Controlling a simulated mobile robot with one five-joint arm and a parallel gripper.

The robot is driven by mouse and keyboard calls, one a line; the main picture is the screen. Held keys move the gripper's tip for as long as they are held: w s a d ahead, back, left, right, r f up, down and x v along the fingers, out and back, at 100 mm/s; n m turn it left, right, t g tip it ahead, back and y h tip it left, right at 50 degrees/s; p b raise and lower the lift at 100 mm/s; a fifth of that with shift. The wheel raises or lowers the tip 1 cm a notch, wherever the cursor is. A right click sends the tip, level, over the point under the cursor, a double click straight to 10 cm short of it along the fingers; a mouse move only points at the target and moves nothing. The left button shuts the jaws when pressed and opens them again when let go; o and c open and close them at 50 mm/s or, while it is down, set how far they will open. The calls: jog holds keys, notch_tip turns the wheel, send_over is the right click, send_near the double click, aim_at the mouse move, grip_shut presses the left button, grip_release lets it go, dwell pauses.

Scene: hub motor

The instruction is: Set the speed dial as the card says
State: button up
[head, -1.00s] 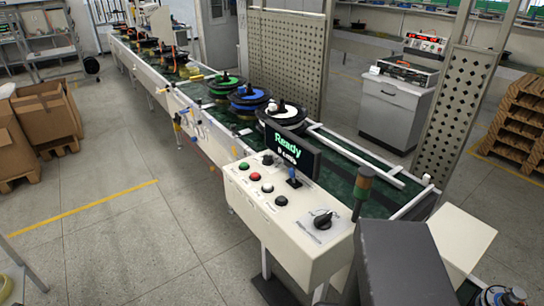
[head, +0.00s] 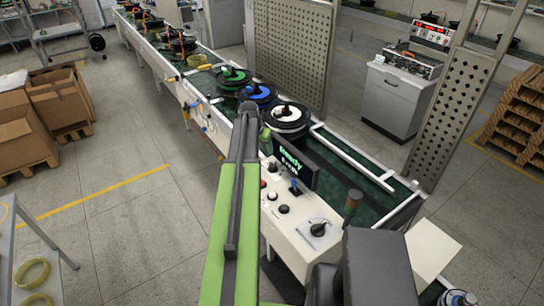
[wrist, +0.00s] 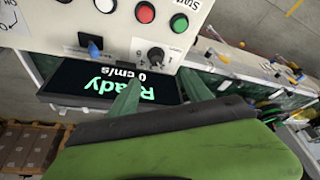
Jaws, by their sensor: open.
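The black speed dial (wrist: 155,55) shows in the wrist view, upside down, with numbers around it and a "Speed" label beside it. Its exact setting is too small to read. In the head view my arm hides it. My gripper (wrist: 160,78) is open and empty; its two green fingers point toward the dial, which appears between and just beyond their tips. I cannot tell whether they touch it. The gripper's end (head: 264,134) shows at the panel's far left in the head view. The display (wrist: 115,82) reads "Ready" and "0 cm/s". I cannot make out a card.
The display stands close beside the dial. A blue switch (wrist: 92,46) and red button (wrist: 145,12) are near it. Reels, including a white one (head: 287,115), stand on the green conveyor (head: 340,172) behind.

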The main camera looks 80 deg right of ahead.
jog(key=s, duration=0.1)
jog(key=b, duration=1.6)
send_near(272, 165)
jog(key=x, duration=0.9)
jog(key=shift+s+f, duration=0.1)
jog(key=shift+f, duration=0.15)
jog(key=shift+r, duration=0.15)
